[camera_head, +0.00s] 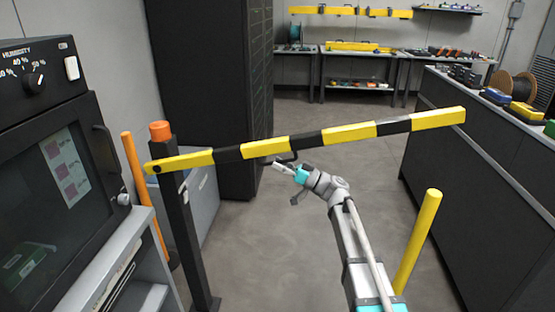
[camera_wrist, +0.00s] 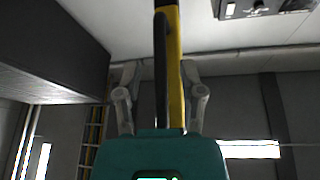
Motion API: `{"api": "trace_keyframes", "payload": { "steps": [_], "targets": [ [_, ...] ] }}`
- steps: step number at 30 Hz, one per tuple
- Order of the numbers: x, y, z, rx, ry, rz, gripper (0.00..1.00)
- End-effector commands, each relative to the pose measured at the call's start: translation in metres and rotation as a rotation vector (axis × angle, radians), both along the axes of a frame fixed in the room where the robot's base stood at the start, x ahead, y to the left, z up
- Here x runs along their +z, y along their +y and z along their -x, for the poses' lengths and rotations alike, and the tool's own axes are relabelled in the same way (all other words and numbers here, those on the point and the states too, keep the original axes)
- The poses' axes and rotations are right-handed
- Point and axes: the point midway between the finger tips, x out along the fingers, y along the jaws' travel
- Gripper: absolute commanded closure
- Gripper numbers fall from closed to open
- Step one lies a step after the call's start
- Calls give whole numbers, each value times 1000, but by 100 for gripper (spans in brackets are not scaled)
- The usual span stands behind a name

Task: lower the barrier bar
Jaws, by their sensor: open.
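The yellow-and-black barrier bar (camera_head: 348,133) runs across the head view, hinged at its left end on a dark post (camera_head: 183,235) with an orange cap. It tilts slightly upward to the right, and its free right end is in the air above a yellow post (camera_head: 417,242). A small dark handle (camera_head: 287,158) hangs under the bar's middle. My gripper (camera_head: 278,165) is just under the bar by this handle. In the wrist view, the open fingers (camera_wrist: 160,72) stand on either side of the bar (camera_wrist: 176,60) and a dark strip, with gaps visible. Exact contact cannot be told.
A grey-black cabinet with a window (camera_head: 50,180) stands at left, beside an orange pole (camera_head: 144,195). A dark counter (camera_head: 480,170) with spools and tools is at right. Shelves and a workbench (camera_head: 360,55) are at the back. The floor beyond the bar is clear.

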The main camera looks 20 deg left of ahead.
Motion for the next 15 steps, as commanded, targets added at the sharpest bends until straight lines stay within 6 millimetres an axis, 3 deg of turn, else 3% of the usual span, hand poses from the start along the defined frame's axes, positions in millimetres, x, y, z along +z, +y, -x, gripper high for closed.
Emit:
{"api": "trace_keyframes", "payload": {
  "steps": [15],
  "targets": [
    [4,10,1,-1,0,0,49]
  ]
}}
